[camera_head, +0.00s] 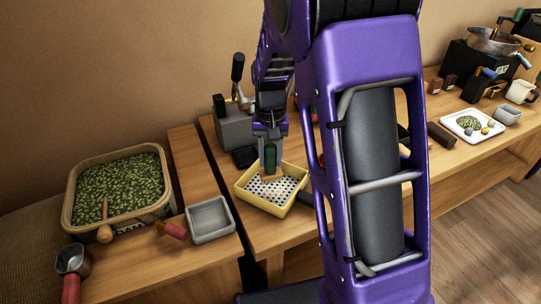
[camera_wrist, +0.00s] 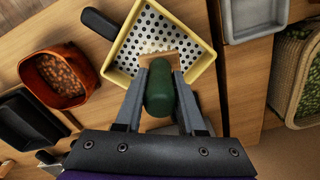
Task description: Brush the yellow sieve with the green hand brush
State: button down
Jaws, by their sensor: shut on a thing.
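The yellow sieve (camera_head: 248,205) sits on the wooden table in the head view, with a white perforated floor. In the wrist view the sieve (camera_wrist: 208,75) shows its yellow rim and a black handle. My gripper (camera_head: 270,150) is shut on the green handle of the hand brush (camera_head: 270,160). The brush also shows in the wrist view (camera_wrist: 160,92), with a wooden head and pale bristles over the near part of the sieve floor. I cannot tell for sure whether the bristles touch the floor.
A grey tray (camera_head: 192,221) and a basket of green pellets (camera_head: 67,222) stand to the left. A grey machine (camera_head: 232,132) stands behind the sieve. In the wrist view a reddish-brown bowl (camera_wrist: 38,92) and a black tray (camera_wrist: 22,125) lie left of the sieve.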

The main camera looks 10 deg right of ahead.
aim_at(270, 172)
jog(key=shift+f+b, duration=1.05)
jog(key=shift+f, duration=0.95)
jog(key=shift+f+b, duration=0.4)
jog(key=shift+f, duration=0.15)
jog(key=shift+s+r, duration=0.1)
jog(key=shift+s, duration=1.1)
jog(key=shift+w, duration=0.15)
jog(key=shift+w, duration=1.1)
jog(key=shift+s, duration=0.1)
